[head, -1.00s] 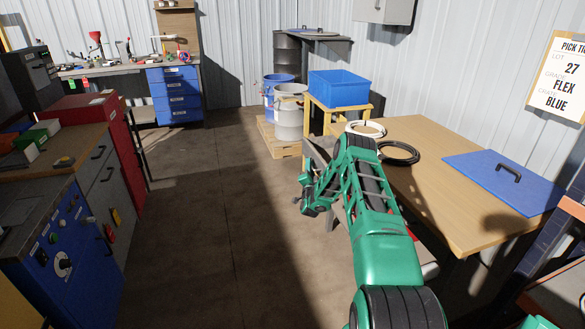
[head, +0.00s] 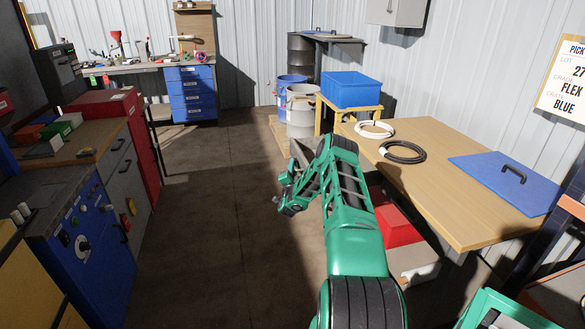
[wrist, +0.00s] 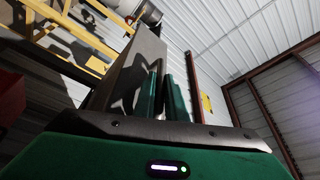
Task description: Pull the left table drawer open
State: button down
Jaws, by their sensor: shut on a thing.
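The wooden table (head: 450,190) stands at the right in the head view. A grey panel (head: 301,153), which looks like the left drawer's front, shows just left of my green arm, out from the table's edge. The arm hides most of the drawer and its opening. In the wrist view my gripper (wrist: 162,95) has its two green fingers close together against a tall grey surface (wrist: 136,72). A small bright piece, likely the drawer handle, shows between the fingers. The gripper is shut on it.
White (head: 374,129) and black (head: 403,152) cable coils and a blue lid (head: 505,180) lie on the table. A red box (head: 398,226) is below it. A blue crate (head: 351,90) and drums (head: 302,112) stand behind. Cabinets (head: 88,235) line the left; the floor between is clear.

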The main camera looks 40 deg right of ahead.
jog(key=shift+s+f, duration=0.15)
jog(key=shift+f, duration=0.2)
jog(key=c, duration=2.1)
grip_release()
jog(key=shift+r, duration=0.15)
jog(key=v, duration=1)
jog(key=shift+s+a, duration=0.2)
jog(key=shift+a, duration=0.1)
